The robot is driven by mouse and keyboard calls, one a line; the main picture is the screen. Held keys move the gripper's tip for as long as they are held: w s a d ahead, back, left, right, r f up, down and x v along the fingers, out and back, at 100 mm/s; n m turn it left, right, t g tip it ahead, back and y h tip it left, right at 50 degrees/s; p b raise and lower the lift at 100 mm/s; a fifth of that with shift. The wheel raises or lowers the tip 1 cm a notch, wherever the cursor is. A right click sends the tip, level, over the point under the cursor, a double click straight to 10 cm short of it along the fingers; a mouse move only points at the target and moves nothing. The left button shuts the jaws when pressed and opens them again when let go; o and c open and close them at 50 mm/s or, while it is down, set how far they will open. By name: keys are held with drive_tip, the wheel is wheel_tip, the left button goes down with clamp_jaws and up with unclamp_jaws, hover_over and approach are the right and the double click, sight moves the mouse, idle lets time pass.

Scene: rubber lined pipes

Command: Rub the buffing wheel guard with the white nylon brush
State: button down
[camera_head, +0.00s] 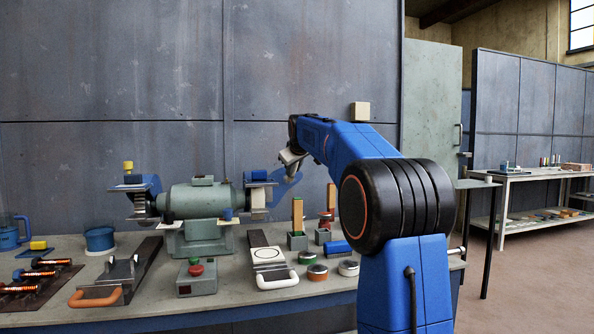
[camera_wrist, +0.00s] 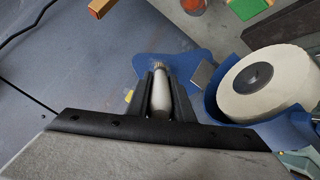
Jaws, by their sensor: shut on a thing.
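The white nylon brush (camera_wrist: 161,97) is held between the two dark fingers of my gripper (camera_wrist: 161,92). Its ribbed tip overlaps a flat blue plate (camera_wrist: 196,62) in the wrist view; I cannot tell whether they touch. The white buffing wheel (camera_wrist: 262,82) sits to the right, with a blue guard (camera_wrist: 214,102) around part of it. In the head view the blue guard (camera_head: 262,176) is at the right end of the green machine (camera_head: 193,199). The blue plate (camera_head: 287,184) shows beside it, just below my gripper (camera_head: 291,158). The brush cannot be made out there.
The bench (camera_head: 240,285) bears a control box with a red button (camera_head: 196,278), an orange-handled tool (camera_head: 110,285), round tins (camera_head: 317,271) and a wooden-handled brush (camera_head: 297,215). A blue cup (camera_head: 100,239) stands at the left. A grey wall rises behind.

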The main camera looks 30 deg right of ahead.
drive_tip(key=shift+w+a, duration=0.3)
drive_tip(key=shift+a, duration=0.45)
drive_tip(key=shift+w+a, duration=0.3)
drive_tip(key=shift+a, duration=0.45)
drive_tip(key=s+a, duration=0.2)
drive_tip(key=s, duration=0.3)
drive_tip(key=shift+s, duration=0.3)
drive_tip(key=shift+a, duration=0.1)
drive_tip(key=s, duration=0.1)
drive_tip(key=s+a, duration=0.1)
drive_tip(key=shift+s, duration=0.4)
drive_tip(key=w+d+y, duration=0.1)
drive_tip(key=w+d, duration=0.3)
drive_tip(key=w, duration=0.2)
drive_tip(key=shift+w+n+t+y, duration=0.2)
drive_tip(key=shift+n+t+y, duration=0.1)
drive_tip(key=shift+n+y, duration=0.1)
